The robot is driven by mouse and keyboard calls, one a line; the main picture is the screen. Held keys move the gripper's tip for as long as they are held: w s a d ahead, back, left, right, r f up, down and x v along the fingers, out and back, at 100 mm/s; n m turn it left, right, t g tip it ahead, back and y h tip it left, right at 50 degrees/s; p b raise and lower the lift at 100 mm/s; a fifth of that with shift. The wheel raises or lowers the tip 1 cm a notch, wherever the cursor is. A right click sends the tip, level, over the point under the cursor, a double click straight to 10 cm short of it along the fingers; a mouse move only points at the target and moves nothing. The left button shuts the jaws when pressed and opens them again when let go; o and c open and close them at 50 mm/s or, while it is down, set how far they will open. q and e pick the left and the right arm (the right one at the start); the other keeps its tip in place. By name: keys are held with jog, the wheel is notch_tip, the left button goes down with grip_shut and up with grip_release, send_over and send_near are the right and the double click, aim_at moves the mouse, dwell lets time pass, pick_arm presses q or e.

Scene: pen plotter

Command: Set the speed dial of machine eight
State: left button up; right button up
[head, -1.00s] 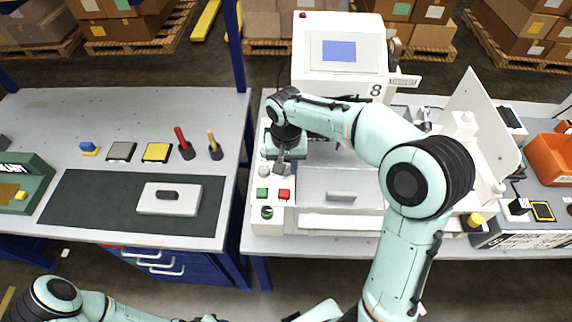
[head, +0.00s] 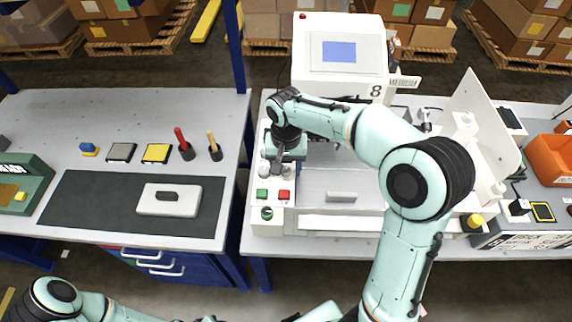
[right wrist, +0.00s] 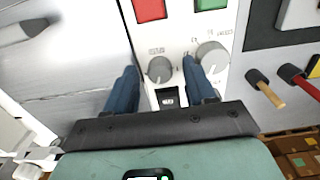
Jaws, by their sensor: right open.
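Machine eight (head: 340,70) is a white plotter marked "8" with a screen on top. Its control panel on the left carries a green button (head: 262,194), a red button (head: 284,194) and grey dials. My right gripper (head: 276,170) is over the panel, pointing down. In the right wrist view its two blue fingers (right wrist: 160,78) are open, one on each side of a small grey dial (right wrist: 160,69). A larger grey dial (right wrist: 211,57) stands just right of the fingers. The dial labels are too small to read. I cannot tell whether a finger touches either dial. My left gripper is not in view.
A dark switch (right wrist: 168,98) sits beside the small dial. The left bench has a dark mat (head: 80,200) with a white block (head: 168,199). A tilted white panel (head: 485,120) stands at the machine's right.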

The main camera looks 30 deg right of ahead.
aim_at(286, 169)
pick_arm(q)
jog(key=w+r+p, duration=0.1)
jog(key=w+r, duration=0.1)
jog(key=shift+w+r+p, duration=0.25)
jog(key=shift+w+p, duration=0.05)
jog(key=shift+p, duration=0.1)
pick_arm(e)
notch_tip(286, 169, up, 13)
jog(key=shift+r, duration=0.2)
